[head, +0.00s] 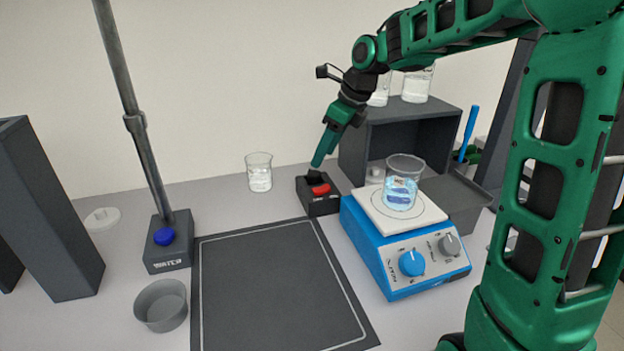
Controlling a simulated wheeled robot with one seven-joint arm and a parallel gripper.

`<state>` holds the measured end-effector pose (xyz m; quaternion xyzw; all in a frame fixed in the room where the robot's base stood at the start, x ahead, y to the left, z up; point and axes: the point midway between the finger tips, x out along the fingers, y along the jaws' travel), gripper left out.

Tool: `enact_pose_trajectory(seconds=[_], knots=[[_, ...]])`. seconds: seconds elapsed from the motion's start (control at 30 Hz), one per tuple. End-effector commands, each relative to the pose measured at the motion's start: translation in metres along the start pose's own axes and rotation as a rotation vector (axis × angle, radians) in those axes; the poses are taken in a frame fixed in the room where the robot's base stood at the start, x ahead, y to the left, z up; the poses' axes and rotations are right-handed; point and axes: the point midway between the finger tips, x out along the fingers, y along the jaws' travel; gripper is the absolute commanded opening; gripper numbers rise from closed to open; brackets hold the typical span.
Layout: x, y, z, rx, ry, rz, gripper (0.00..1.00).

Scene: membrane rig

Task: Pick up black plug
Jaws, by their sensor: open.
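A small black piece, which looks like the black plug (313,176), stands on top of a dark box (318,207) with a red switch (321,189). My gripper (317,163) reaches down from the upper right, its fingertips right at the black piece. The jaws are open. In this single view the fingers overlap, so I cannot tell whether the black piece is between them or behind them. The lower part of the piece is partly hidden by the fingers and the switch.
A blue hotplate (415,262) with a beaker (403,180) stands close to the box's right. A beaker (259,172) of clear liquid stands to its left. A grey shelf (408,122) is behind on the right. A stand base (166,245) is left of the flat, empty dark mat (275,290).

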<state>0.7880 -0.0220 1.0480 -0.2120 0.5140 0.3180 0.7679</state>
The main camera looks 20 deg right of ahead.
Motion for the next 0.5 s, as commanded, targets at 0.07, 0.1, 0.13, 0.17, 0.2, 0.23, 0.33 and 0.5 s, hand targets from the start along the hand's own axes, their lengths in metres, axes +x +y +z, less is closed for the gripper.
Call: enact_pose_trajectory(seconds=[0.07,0.1,0.13,0.17,0.2,0.23,0.33,0.5], knots=[[0.009,0.002,0.001,-0.002,0.0,0.002,0.52],[0.011,0.002,0.001,-0.002,0.0,0.002,0.52],[0.012,0.002,0.001,-0.002,0.001,0.002,0.52],[0.014,0.002,0.001,-0.002,0.001,0.001,0.52],[0.016,0.001,0.001,-0.001,0.001,0.001,0.52],[0.018,0.001,0.001,-0.001,0.001,0.001,0.52],[0.031,0.002,0.001,-0.003,0.002,0.004,0.52],[0.054,0.001,0.002,-0.003,0.001,0.004,0.52]])
